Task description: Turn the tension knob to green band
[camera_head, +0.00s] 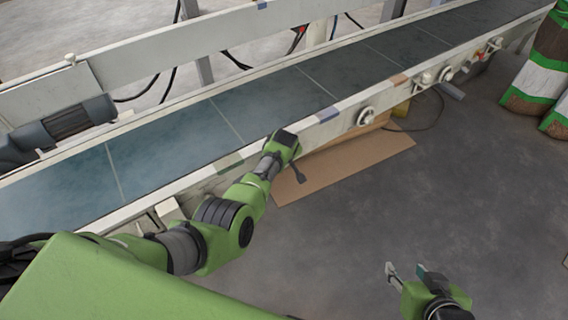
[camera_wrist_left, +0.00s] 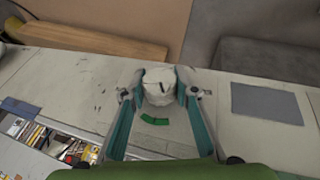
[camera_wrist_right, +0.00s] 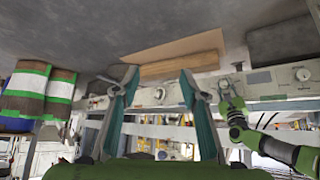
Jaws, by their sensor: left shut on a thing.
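The tension knob (camera_wrist_left: 158,85) is a pale round knob with a short dark mark on its face, on the conveyor's side panel. A green band (camera_wrist_left: 155,120) lies on the panel just below it in the left wrist view. My left gripper (camera_wrist_left: 160,93) is shut on the knob, one finger on each side. In the head view my left gripper (camera_head: 294,162) is at the conveyor's near side and its arm hides the knob. My right gripper (camera_head: 405,270) is open and empty over the floor; its spread fingers also show in the right wrist view (camera_wrist_right: 159,82).
The conveyor (camera_head: 250,112) runs diagonally across the head view. A handwheel (camera_head: 366,116) and more controls stick out of its side farther right. A cardboard sheet (camera_head: 345,165) lies on the floor below. Striped sacks (camera_head: 540,75) stand at the right. The grey floor around my right gripper is clear.

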